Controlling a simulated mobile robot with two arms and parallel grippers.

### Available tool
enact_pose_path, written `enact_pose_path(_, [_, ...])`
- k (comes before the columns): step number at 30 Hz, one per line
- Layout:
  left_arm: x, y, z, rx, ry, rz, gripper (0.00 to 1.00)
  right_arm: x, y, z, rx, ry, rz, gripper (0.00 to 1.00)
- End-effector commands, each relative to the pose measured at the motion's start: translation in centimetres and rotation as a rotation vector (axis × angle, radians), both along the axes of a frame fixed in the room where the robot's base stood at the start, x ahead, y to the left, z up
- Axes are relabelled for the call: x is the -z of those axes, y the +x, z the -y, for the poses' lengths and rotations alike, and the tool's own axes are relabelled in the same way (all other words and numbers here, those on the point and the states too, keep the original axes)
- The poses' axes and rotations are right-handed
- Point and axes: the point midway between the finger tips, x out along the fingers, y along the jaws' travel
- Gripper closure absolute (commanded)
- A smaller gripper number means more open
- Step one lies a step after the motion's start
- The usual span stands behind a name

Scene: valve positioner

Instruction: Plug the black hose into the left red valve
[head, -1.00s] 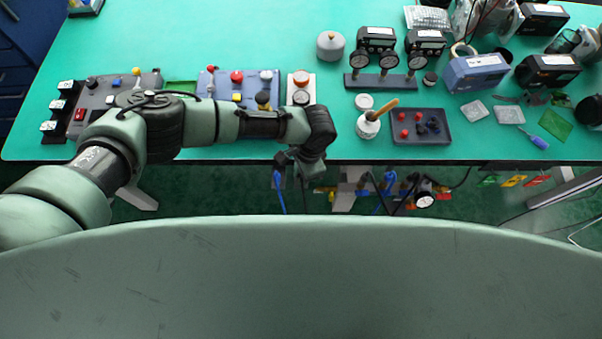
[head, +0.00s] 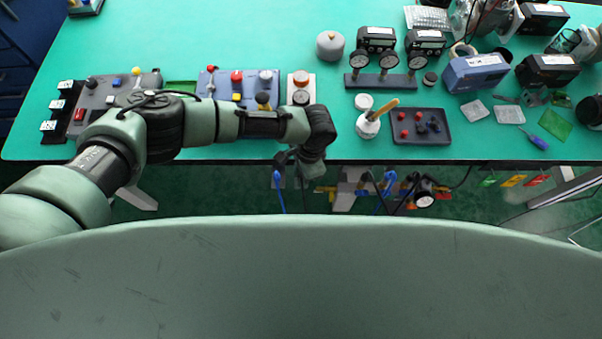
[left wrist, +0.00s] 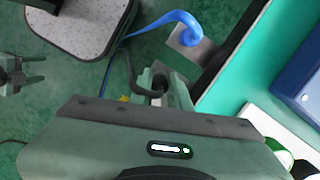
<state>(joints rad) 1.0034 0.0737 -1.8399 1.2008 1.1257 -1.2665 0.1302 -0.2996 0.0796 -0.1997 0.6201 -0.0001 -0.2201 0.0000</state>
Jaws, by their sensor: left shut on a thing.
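My left gripper (left wrist: 160,88) is shut on the black hose (left wrist: 131,70), which curves in a dark loop at the fingers. In the head view my left gripper (head: 289,160) hangs at the table's front edge, small and dark. The valve assembly (head: 350,188) sits below that edge, to the right of the gripper, with yellow, blue and red parts. A small red part (head: 443,197) shows at its right end by a round gauge (head: 424,200). I cannot tell the left red valve apart. The hose's free end is unclear.
A blue hose (left wrist: 180,22) curls beside a grey plate, close to my left gripper; it also hangs in the head view (head: 279,192). The green table (head: 230,45) carries panels, gauges and a dark tray (head: 441,139). Coloured tags (head: 513,181) hang at the right.

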Motion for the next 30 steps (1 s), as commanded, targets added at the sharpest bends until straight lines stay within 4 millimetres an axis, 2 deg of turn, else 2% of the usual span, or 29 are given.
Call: enact_pose_path(30, [-0.75, 0.07, 0.03, 0.0, -0.001, 0.001, 1.0, -0.7, -0.04, -0.12, 0.0, 0.001, 0.0, 0.43])
